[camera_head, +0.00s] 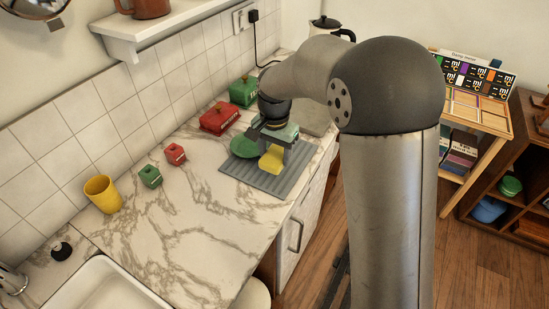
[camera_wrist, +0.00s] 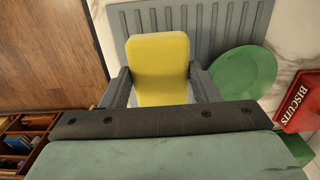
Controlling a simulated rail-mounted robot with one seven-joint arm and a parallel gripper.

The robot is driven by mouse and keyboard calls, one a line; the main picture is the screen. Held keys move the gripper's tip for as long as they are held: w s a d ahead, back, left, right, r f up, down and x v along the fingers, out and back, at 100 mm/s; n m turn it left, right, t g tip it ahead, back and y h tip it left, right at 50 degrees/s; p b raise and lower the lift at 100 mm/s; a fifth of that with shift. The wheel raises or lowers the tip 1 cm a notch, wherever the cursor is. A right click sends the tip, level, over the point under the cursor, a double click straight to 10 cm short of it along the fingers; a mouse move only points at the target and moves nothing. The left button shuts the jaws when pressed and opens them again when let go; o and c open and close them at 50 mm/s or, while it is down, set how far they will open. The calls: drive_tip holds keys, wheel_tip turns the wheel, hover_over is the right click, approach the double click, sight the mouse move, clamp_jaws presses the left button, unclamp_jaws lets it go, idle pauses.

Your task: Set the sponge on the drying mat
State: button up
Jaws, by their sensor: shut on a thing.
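The yellow sponge (camera_head: 271,160) is held between the two fingers of my gripper (camera_head: 273,151). The grey ribbed drying mat (camera_head: 258,178) lies on the marble counter directly below them. In the wrist view my gripper (camera_wrist: 160,80) has one dark finger at each side of the sponge (camera_wrist: 158,62), with the mat (camera_wrist: 205,30) behind. The sponge is over the mat or on it; I cannot tell whether it touches. Its near end is hidden by the gripper body. A green round dish (camera_head: 243,147) is on the mat, left of the sponge; it also shows in the wrist view (camera_wrist: 243,74).
A red biscuit tin (camera_head: 219,118) and a green tin (camera_head: 243,91) stand behind the mat. Small green (camera_head: 150,176) and red (camera_head: 175,154) canisters and a yellow cup (camera_head: 102,194) line the wall side. Marble between mat and sink (camera_head: 118,285) is clear.

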sight(275, 161)
drive_tip(key=shift+w+f, duration=0.35)
drive_tip(key=shift+f, duration=0.1)
drive_tip(key=shift+w+f, duration=0.15)
drive_tip(key=shift+f, duration=1.65)
drive_tip(key=o, duration=1)
drive_tip(key=shift+c, duration=0.2)
